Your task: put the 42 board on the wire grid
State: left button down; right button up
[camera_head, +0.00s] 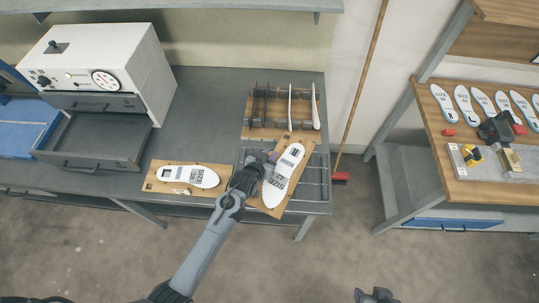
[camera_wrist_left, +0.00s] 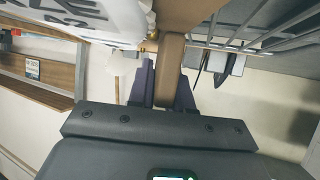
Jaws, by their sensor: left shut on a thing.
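A wooden board (camera_head: 267,208) with a white insole (camera_head: 284,172) on it is in my left gripper (camera_head: 268,158), which is shut on the board's edge. The printed number is hard to read in the head view; in the wrist view, part of the insole (camera_wrist_left: 75,12) shows a "2". The board is tilted over the wire grid (camera_head: 318,178) and hides much of it. I cannot tell whether they touch. The grid's bars (camera_wrist_left: 285,35) show beside the board in the wrist view. A dark part of my right arm shows at the bottom edge; its fingers cannot be made out.
A second board (camera_head: 152,184) with a white insole lies at the table's front edge, left of my gripper. A wooden rack (camera_head: 262,132) with upright pieces stands behind the grid. A white machine (camera_head: 95,60) with an open drawer (camera_head: 95,140) is at left. A broom (camera_head: 355,100) leans at right.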

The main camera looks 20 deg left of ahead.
pick_arm(q)
jog(key=shift+f, duration=0.15)
jog(key=c, duration=1)
grip_release()
jog(key=shift+c, duration=0.2)
jog(key=shift+s+r, duration=0.45)
jog(key=v, duration=1)
jog(key=shift+s+r+p, duration=0.15)
jog(key=shift+s+p, duration=0.2)
jog(key=shift+p, duration=0.05)
jog(key=s+a+r+g, duration=0.1)
jog(key=s+g, duration=0.3)
jog(key=s, duration=0.7)
jog(key=s+a+r+m+g, duration=0.1)
jog(key=s+g, duration=0.3)
jog(key=s, duration=0.7)
jog(key=shift+a+g+y, duration=0.3)
jog(key=shift+a+y, duration=0.1)
